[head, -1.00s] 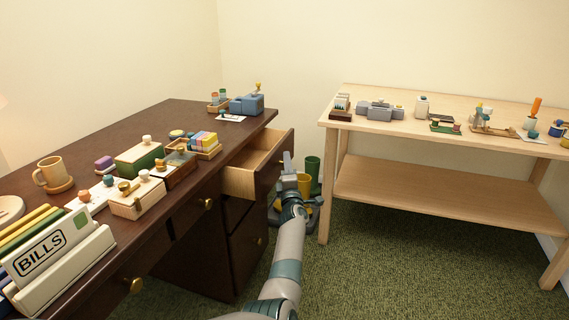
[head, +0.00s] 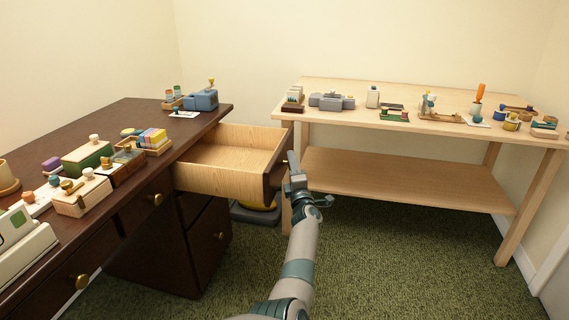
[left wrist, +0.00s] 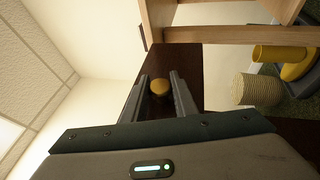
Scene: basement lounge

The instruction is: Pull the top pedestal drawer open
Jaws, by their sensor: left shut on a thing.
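The top pedestal drawer (head: 225,181) stands well out from the dark brown desk (head: 130,110). Its pale wooden inside shows and looks empty. Its dark front faces right, and shows behind the fingers in the left wrist view (left wrist: 190,62). My left gripper (head: 288,165) is at the drawer front, shut on the round brass knob (left wrist: 160,87), which sits between the two fingers in the left wrist view. The fingers hide most of the knob in the head view. My right gripper is not in view.
A lower drawer with a brass knob (head: 220,237) is closed beneath. A light wooden bench (head: 400,164) with small items on top stands close behind the drawer front. A yellow container (left wrist: 280,54) is near the floor. Green carpet (head: 400,270) is clear at right.

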